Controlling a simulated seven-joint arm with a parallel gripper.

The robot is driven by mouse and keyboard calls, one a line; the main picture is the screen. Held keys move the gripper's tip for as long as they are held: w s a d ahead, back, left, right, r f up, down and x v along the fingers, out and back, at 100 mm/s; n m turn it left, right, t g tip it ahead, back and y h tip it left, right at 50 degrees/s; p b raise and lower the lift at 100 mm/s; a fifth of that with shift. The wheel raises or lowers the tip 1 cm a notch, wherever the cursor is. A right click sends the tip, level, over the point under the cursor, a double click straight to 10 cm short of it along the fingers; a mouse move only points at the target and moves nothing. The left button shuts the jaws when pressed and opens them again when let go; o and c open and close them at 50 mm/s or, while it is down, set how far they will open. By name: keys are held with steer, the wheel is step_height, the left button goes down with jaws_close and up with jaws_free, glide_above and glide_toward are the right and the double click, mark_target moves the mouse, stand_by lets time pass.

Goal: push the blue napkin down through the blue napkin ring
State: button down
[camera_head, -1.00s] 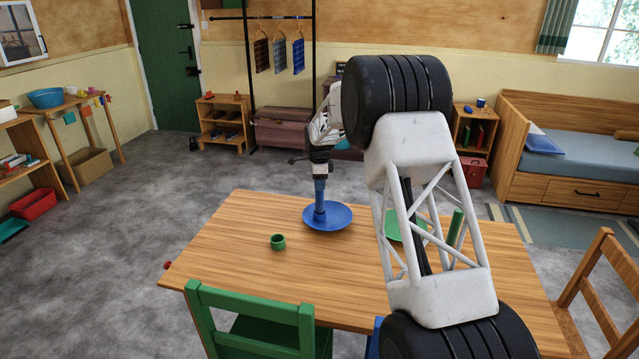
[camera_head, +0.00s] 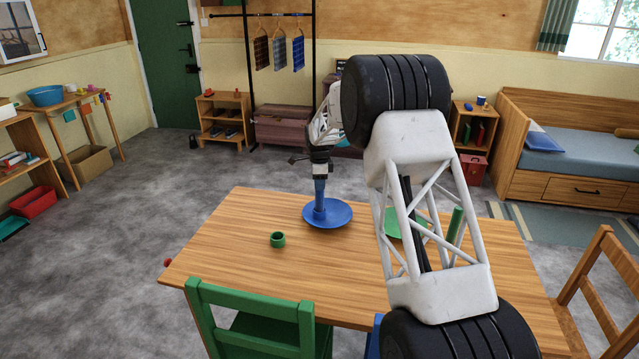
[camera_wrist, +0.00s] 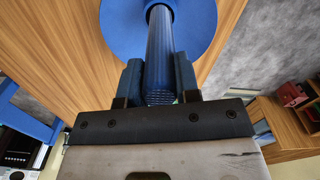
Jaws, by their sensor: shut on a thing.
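The blue napkin (camera_head: 319,188) is a rolled, upright cylinder above the blue plate. My gripper (camera_head: 319,171) is shut on its upper part, and the wrist view shows a finger on either side of the napkin (camera_wrist: 160,55). The blue napkin ring (camera_head: 319,214) is at the napkin's lower end, over the blue plate (camera_head: 341,215). In the wrist view the ring (camera_wrist: 160,7) shows only partly at the top edge, around or against the napkin's far end. How far the napkin reaches into the ring is hidden.
A green napkin ring (camera_head: 278,240) stands left of the plate on the wooden table (camera_head: 235,225). A green plate (camera_head: 393,222) and a green rolled napkin (camera_head: 455,226) are partly behind my arm. A green chair (camera_head: 250,312) stands at the front edge. The table's left part is clear.

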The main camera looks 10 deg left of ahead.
steer(key=shift+f, duration=1.05)
stand_by(0.8)
steer(key=c, duration=0.8)
jaws_free()
steer(key=shift+o, duration=0.2)
steer(key=shift+r, duration=3.9)
